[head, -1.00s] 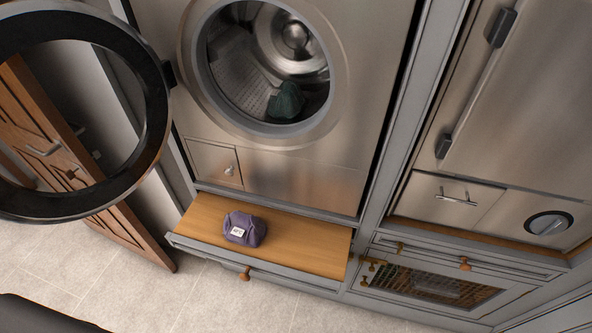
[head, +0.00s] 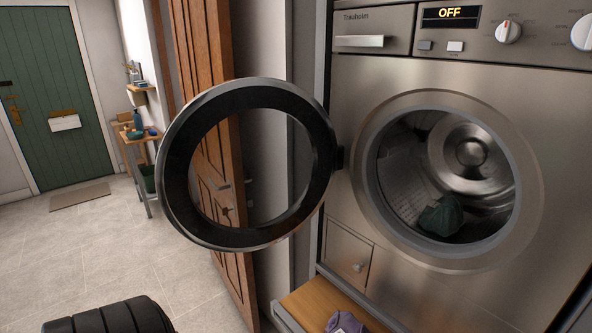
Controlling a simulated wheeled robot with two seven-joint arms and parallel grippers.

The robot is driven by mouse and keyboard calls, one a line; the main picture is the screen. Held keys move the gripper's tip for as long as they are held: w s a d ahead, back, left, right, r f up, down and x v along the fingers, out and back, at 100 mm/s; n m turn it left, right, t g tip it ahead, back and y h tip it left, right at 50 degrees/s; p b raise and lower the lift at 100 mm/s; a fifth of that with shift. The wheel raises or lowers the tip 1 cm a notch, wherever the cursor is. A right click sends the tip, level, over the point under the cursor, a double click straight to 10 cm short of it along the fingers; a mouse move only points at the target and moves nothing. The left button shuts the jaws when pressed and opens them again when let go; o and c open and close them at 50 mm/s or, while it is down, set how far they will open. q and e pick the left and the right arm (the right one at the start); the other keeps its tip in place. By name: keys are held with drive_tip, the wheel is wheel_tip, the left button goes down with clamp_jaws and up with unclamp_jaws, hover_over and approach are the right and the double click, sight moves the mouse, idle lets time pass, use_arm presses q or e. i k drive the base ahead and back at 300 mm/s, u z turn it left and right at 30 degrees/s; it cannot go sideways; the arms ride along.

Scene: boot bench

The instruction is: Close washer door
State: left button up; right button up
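The washer (head: 345,110) has a steel front, and its display reads OFF. Its round door (head: 180,205), a dark ring with a see-through middle, stands wide open to the left on a hinge at the opening's left side. Inside the drum (head: 410,170) lies a dark green cloth item (head: 440,215). Neither gripper shows in the head view. A black rounded part at the bottom left seems to be mine.
A pulled-out wooden bench board (head: 315,300) below the washer holds a purple cloth item (head: 345,324), cut off by the frame. A brown wooden door (head: 205,110) stands behind the washer door. Tiled floor (head: 110,255) is open at left. A green door (head: 55,100) is at the back.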

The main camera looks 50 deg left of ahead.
sight(179, 143)
drive_tip(key=z, duration=0.05)
drive_tip(key=k, duration=0.5)
drive_tip(key=u, duration=3.05)
drive_tip(key=i, duration=3.1)
drive_tip(key=z, duration=4.05)
drive_tip(key=i, duration=0.75)
drive_tip(key=z, duration=0.1)
